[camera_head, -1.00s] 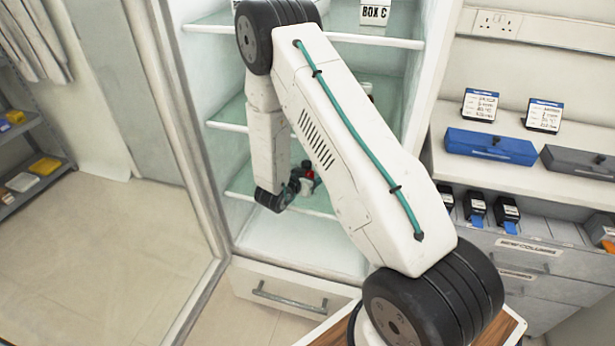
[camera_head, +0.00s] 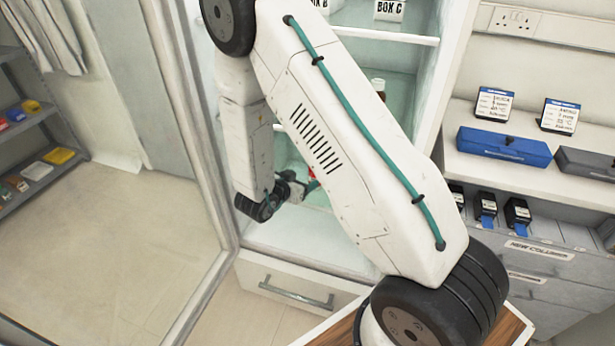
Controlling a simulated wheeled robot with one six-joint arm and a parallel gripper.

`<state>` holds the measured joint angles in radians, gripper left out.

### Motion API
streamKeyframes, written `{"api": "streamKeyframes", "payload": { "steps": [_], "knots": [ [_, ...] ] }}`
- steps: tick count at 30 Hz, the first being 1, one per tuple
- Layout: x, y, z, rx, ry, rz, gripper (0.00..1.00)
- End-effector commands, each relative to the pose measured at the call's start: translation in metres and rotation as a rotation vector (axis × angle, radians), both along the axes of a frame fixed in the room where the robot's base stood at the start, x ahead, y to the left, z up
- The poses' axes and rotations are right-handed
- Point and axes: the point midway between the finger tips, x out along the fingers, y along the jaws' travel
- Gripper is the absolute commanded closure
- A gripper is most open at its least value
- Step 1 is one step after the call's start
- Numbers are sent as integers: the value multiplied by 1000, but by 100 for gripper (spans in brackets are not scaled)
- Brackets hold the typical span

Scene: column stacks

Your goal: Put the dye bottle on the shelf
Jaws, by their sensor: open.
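My gripper (camera_head: 306,187) reaches in front of the lower part of the open glass-shelved cabinet. It is small and partly hidden by my own arm; its jaws look open. A small red thing (camera_head: 313,173) shows just beyond its fingertips, mostly hidden behind my arm; I cannot tell whether it is the dye bottle. A brown bottle with a white cap (camera_head: 378,88) stands on a cabinet shelf (camera_head: 398,108) to the right of my arm, its lower part hidden. I cannot tell which of these is the dye bottle.
White BOX C (camera_head: 389,10) stands on the upper shelf (camera_head: 390,36). A drawer (camera_head: 298,290) closes the cabinet's base. To the right, a counter holds a blue case (camera_head: 503,146), a grey case (camera_head: 590,163) and label cards. A side rack (camera_head: 30,170) stands far left; the floor between is clear.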

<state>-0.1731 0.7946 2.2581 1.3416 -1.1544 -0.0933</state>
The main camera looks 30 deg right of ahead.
Motion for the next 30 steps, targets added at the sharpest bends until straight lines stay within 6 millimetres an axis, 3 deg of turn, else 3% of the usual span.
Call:
{"api": "streamKeyframes", "payload": {
  "steps": [4, 8, 13, 17, 23, 26, 30],
  "knots": [
    [1, 9, 7, 23, -7, 14, 31],
    [20, 24, 27, 148, -30, 92, 31],
    [49, 67, 82, 401, -44, 312, 31],
    [48, 103, 133, 556, -7, 508, 31],
    [3, 147, 207, 696, 129, 794, 31],
    [-35, 158, 238, 723, 232, 913, 31],
    [-103, 160, 270, 720, 407, 1036, 31]
  ]
}}
